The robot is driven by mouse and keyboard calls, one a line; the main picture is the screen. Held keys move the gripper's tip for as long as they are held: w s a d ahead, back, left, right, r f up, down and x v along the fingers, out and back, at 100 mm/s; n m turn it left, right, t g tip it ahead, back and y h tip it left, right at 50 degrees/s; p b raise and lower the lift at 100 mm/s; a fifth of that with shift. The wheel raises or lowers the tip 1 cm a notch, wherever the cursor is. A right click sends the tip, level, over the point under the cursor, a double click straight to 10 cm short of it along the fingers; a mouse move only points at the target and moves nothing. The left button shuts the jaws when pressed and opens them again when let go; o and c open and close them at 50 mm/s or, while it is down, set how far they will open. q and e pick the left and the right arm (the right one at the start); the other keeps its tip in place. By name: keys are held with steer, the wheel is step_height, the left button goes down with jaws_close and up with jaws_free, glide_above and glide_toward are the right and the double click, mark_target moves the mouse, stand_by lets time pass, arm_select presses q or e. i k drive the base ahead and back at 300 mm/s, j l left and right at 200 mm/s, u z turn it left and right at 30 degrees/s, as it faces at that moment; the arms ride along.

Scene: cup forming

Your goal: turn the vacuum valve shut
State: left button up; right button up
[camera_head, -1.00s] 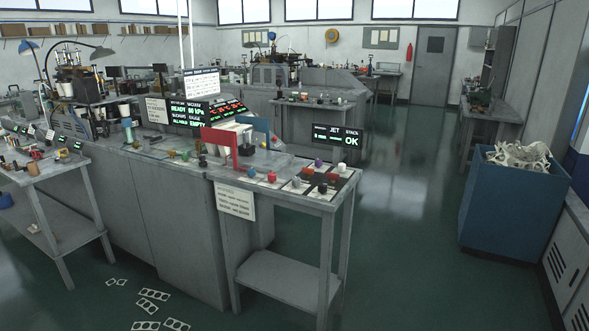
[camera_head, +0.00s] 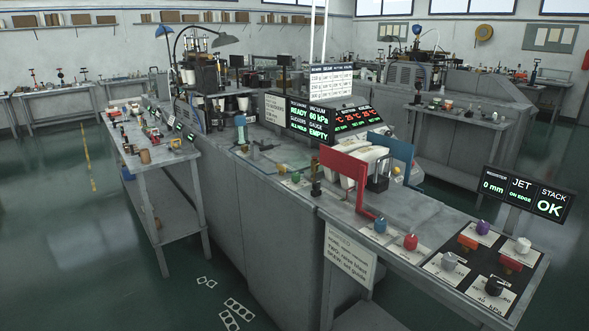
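I cannot tell for sure which control is the vacuum valve. On the near right end of the bench (camera_head: 428,248) stand a blue knob (camera_head: 380,225), a red knob (camera_head: 410,242), a purple knob (camera_head: 483,227), a white knob (camera_head: 522,245), a grey knob (camera_head: 449,261) and a black knob (camera_head: 494,287). The card by the black knob seems to read 45 kPa. A small green knob (camera_head: 295,177) sits farther left. The dark display (camera_head: 327,122) reads READY, vacuum 60 kPa and EMPTY. Neither of my grippers is in view.
A red frame (camera_head: 345,165) and a blue frame (camera_head: 393,150) rise from the bench. A second display (camera_head: 525,194) reads 0 mm and OK. A side table (camera_head: 150,152) with small parts stands at left. Cut sheets (camera_head: 238,307) lie on the floor. Floor at far left is clear.

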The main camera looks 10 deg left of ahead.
mark_target(282, 169)
steer(key=i+j+u, duration=0.1)
steer(key=i+j, duration=0.3)
steer(key=j, duration=0.15)
steer(key=i+j, duration=0.4)
steer(key=j+u, duration=0.05)
steer(key=j, duration=0.05)
